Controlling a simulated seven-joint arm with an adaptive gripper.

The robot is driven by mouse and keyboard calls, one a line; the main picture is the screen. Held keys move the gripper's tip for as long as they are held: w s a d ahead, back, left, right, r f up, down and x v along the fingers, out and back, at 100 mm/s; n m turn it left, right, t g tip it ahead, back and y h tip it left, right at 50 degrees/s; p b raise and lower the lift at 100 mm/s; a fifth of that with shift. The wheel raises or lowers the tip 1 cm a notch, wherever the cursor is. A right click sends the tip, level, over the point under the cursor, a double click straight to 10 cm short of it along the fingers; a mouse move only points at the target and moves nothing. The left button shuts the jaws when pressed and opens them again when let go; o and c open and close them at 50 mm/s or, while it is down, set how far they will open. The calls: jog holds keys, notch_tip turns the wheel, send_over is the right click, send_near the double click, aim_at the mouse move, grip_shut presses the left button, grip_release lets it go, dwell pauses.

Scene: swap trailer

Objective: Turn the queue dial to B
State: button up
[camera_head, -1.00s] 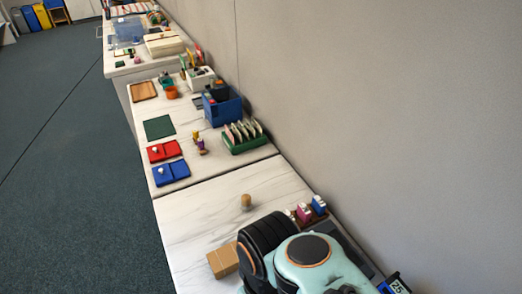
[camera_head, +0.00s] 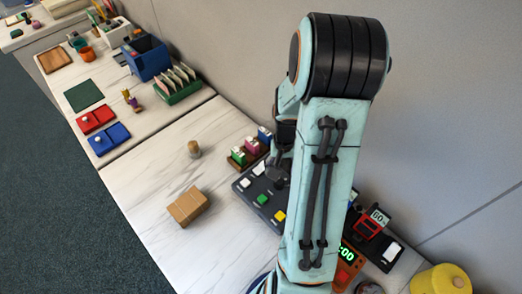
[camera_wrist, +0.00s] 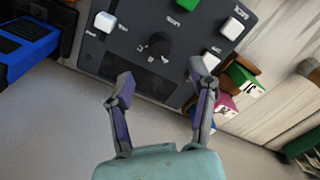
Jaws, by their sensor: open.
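The black queue dial (camera_wrist: 159,45) sits on a dark control panel (camera_wrist: 125,62) in the wrist view, with small white marks around it that are too small to read surely. My gripper (camera_wrist: 160,78) is open and empty, its two fingers apart on the dial's near side, with the dial ahead of the gap between them. They do not touch the dial. In the head view the panel (camera_head: 243,184) lies partly behind my arm, and my gripper (camera_head: 279,165) shows only in part over it.
The panel carries white, green (camera_head: 262,199) and yellow (camera_head: 280,216) buttons. Small colored blocks (camera_head: 254,146) stand along its far side. A cardboard box (camera_head: 188,206) and a small wooden peg (camera_head: 194,149) are on the table. The wall is close behind.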

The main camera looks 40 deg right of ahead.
aim_at(279, 181)
notch_tip(279, 181, down, 6)
jog(key=shift+f, duration=0.1)
grip_shut()
